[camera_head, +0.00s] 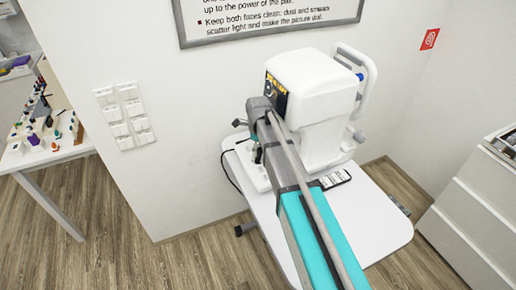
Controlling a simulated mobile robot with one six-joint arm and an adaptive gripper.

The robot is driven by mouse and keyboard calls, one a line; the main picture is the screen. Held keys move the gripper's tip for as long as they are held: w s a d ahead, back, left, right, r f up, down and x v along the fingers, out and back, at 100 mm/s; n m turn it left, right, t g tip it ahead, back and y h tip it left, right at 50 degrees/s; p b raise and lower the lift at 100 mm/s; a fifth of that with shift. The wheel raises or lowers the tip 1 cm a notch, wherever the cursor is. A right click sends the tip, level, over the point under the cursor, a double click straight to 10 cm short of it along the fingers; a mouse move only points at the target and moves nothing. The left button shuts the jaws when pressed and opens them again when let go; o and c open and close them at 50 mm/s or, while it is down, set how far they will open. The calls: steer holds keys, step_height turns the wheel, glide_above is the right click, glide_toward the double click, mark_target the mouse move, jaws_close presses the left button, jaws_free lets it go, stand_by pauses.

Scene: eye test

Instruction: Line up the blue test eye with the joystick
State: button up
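A white eye-test instrument (315,85) stands on a white table (375,225) against the wall. Its small dark screen (275,97) faces left, partly covered by my arm. A dark upright stick that looks like the joystick (258,155) rises from the white base at its left. My teal and grey arm crosses the table from the bottom and ends beside the screen. My gripper (253,138) is mostly hidden behind the arm's end, close to the stick. I cannot tell whether it touches the stick or how its fingers stand.
A white handle frame (366,80) stands at the instrument's right. A white drawer cabinet (470,220) is at right. A side table (50,157) with several small items is at left. Floor between is clear.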

steer(key=c, duration=0.8)
steer(key=shift+w+d, duration=0.15)
steer(key=shift+w, duration=1.65)
steer(key=o, duration=1.3)
steer(key=shift+c, duration=0.2)
steer(key=shift+r, duration=0.15)
